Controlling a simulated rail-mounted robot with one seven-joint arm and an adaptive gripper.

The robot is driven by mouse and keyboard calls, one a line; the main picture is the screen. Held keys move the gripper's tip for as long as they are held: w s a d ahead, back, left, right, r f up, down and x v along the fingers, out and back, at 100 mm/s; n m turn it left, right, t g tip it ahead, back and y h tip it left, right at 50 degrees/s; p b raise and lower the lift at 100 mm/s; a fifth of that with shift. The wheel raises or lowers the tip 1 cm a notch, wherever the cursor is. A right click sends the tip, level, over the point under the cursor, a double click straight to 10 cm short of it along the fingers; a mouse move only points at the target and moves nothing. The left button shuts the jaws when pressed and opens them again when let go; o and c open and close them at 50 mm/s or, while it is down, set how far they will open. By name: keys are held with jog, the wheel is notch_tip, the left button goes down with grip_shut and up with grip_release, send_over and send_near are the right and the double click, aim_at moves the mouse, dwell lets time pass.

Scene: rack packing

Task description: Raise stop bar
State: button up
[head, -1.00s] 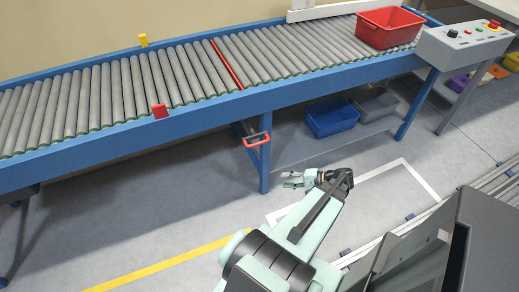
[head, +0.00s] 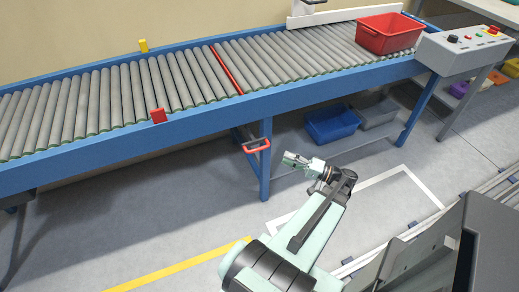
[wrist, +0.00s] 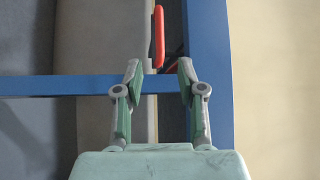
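The stop bar (head: 227,71) is a thin red strip lying across the conveyor between the grey rollers. It looks about level with the roller tops. A red handle (head: 256,147) sticks out below the conveyor's front rail, near a blue leg. My gripper (head: 288,159) is just right of and below this handle, apart from it. In the wrist view, my gripper (wrist: 159,69) is open and empty. The red handle (wrist: 158,38) shows beyond the fingertips, between them in the picture. Contact does not show.
The blue conveyor rail (head: 340,77) runs above my gripper. A blue leg (head: 265,170) stands close to its left. A red crate (head: 388,42) sits on the rollers at right, near a control box (head: 465,45). A blue bin (head: 331,124) lies under the conveyor. The floor in front is mostly clear.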

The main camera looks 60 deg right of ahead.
aim_at(259, 149)
jog(key=x, duration=1.2)
jog(key=shift+b, duration=0.35)
grip_shut()
